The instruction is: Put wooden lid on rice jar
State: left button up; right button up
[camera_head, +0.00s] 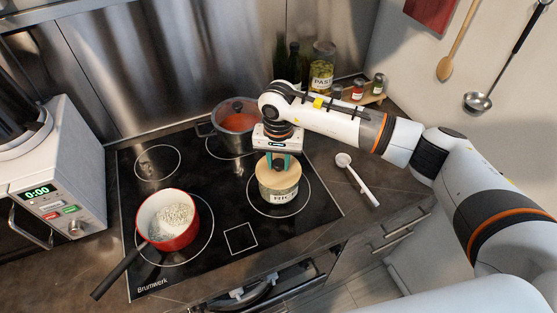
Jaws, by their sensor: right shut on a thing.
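The rice jar (278,190) is a glass jar with a partly visible label, standing on the right front burner of the cooktop. The round wooden lid (269,179) is at the jar's mouth, slightly left of its centre in the picture. My right gripper (278,164) points down from above with its teal fingers shut on the lid. I cannot tell whether the lid is fully seated or held just above the rim. My left gripper is not in view.
A red pan (188,241) with rice sits at the front left, its handle over the front edge. A pot (210,130) with red sauce stands behind the jar. A white scoop (360,183) lies on the right counter. A pasta jar (321,68) and spice jars (378,84) stand behind my arm.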

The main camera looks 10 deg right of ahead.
jog(key=o, duration=1.5)
jog(key=shift+o, duration=0.2)
jog(key=shift+r, duration=0.1)
jog(key=shift+r+p, duration=1.1)
jog(key=shift+r, duration=2.35)
